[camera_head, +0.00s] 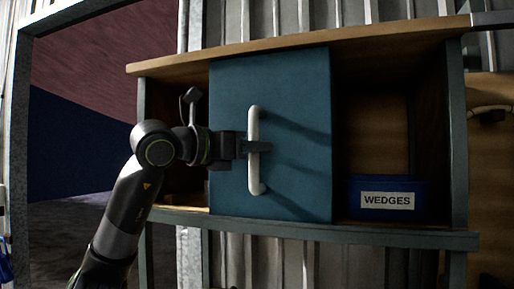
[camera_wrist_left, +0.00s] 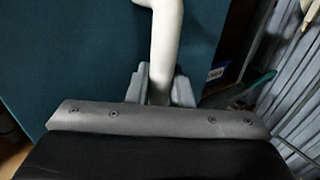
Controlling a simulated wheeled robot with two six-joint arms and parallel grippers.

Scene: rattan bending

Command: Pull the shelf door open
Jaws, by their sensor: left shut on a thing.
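The shelf door (camera_head: 290,185) is a flat teal panel at the front of a wooden shelf unit. It covers the middle of the shelf, with open space on both sides of it. A white vertical bar handle (camera_head: 254,178) is on the door. My left gripper (camera_head: 262,147) comes in from the left and is shut on the handle near its middle. In the left wrist view the handle (camera_wrist_left: 165,45) runs down between the two fingers (camera_wrist_left: 160,88), with the teal door (camera_wrist_left: 80,50) behind it. My right gripper is not in view.
A blue bin (camera_head: 420,205) labelled WEDGES sits in the right-hand part of the shelf. The shelf's top board (camera_head: 380,38) and lower ledge (camera_head: 370,236) frame the door. A metal post (camera_head: 15,150) stands at the far left. Corrugated metal wall is behind.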

